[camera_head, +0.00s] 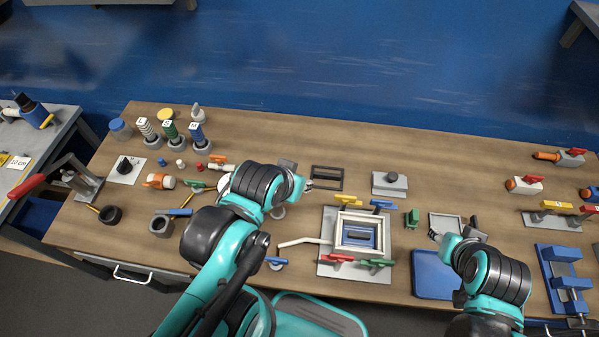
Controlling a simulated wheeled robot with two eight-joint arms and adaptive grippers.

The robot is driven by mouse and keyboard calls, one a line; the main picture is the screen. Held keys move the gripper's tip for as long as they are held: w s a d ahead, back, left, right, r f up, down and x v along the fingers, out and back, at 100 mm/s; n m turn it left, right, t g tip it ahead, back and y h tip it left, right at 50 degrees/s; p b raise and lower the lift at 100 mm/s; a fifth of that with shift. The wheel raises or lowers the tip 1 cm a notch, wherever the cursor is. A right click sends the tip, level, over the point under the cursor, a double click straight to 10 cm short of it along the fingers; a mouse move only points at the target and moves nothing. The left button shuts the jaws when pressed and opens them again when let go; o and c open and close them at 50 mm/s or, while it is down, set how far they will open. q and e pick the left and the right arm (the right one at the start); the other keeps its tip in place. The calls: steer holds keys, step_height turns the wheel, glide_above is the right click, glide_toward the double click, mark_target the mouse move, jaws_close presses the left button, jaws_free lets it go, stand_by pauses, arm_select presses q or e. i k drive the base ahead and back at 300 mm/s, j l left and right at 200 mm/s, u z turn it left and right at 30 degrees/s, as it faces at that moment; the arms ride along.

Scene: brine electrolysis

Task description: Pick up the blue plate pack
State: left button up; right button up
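A blue block with a dark bar on top (358,236), which looks like the blue plate pack, sits inside a white square frame (341,219) on a grey base plate (328,215). My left gripper (298,178) is above the table, up and left of the frame; its fingers are small and partly hidden by my arm, so its opening is unclear. My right gripper (455,230) is right of the frame, over a small grey tray (437,217). Its fingertips look spread, with nothing visible between them. Neither gripper touches the blue block.
Yellow, blue, red and green handles surround the white frame. A blue tray (432,277) lies to its right, and a blue clamp-like stand (560,272) is farther right. A dark rectangular frame (327,178) lies behind. Bottles (170,133) stand at back left.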

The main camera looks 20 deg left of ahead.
mark_target(353, 236)
steer(key=k+u, duration=0.2)
steer(key=u, duration=0.3)
steer(key=k+j+u, duration=0.15)
steer(key=u, duration=0.35)
